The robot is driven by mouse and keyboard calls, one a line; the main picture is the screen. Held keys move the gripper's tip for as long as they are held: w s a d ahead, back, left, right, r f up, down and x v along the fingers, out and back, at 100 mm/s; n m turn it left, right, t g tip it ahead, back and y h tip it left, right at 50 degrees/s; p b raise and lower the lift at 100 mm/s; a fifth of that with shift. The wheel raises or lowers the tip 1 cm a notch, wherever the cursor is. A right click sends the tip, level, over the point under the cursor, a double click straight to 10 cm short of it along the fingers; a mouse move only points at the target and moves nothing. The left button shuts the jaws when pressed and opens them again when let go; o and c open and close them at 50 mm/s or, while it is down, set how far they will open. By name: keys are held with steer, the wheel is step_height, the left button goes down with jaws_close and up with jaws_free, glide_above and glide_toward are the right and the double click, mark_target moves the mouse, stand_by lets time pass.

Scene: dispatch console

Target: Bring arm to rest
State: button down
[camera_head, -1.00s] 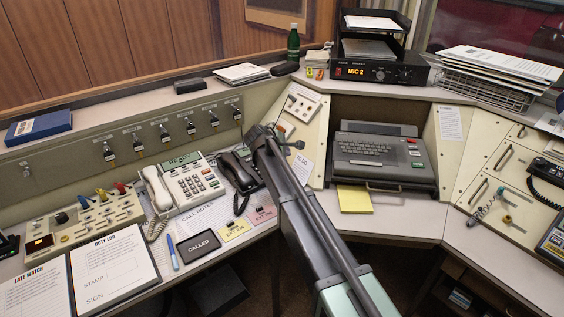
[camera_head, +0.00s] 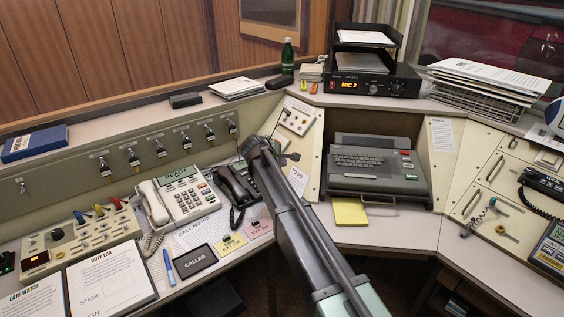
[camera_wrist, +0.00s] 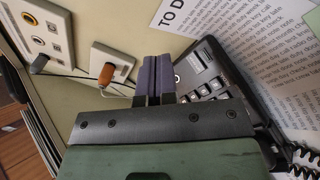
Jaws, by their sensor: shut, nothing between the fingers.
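My arm rises from the bottom middle of the head view, and its far end is over the desk between the black phone (camera_head: 238,186) and the slanted cream panel (camera_head: 310,150). The fingers themselves are not clear there. In the wrist view my gripper (camera_wrist: 154,78) shows two dark purple fingers side by side, shut and empty. Behind them are the black phone's keypad (camera_wrist: 203,88) and the cream panel with an orange plug (camera_wrist: 107,73) and a grey plug (camera_wrist: 40,63). I cannot tell how far the fingers are from the phone.
A white phone (camera_head: 184,197) and a switch box (camera_head: 75,240) stand left of my arm. A grey keyboard unit (camera_head: 374,168) with a yellow pad (camera_head: 349,211) stands to its right. A green bottle (camera_head: 287,55) and a radio (camera_head: 365,83) are on the back shelf.

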steer(key=s+d+r+m+g+y+p, duration=0.1)
steer(key=s+d+r+m+g+p, duration=0.1)
steer(key=s+d+m, duration=0.3)
steer(key=s+d+r+m+g+y+p, duration=0.1)
steer(key=s+d+m+p, duration=0.4)
steer(key=s+d, duration=0.6)
steer(key=s+d+r+m+g+y+p, duration=0.2)
steer(key=s+d+m, duration=0.4)
steer(key=s, duration=1.6)
steer(key=d+g+y+p, duration=0.1)
steer(key=d+g+p, duration=0.1)
steer(key=shift+s+r+m+g, duration=0.25)
steer(key=shift+r+m+g, duration=0.05)
steer(key=shift+m+g, duration=0.1)
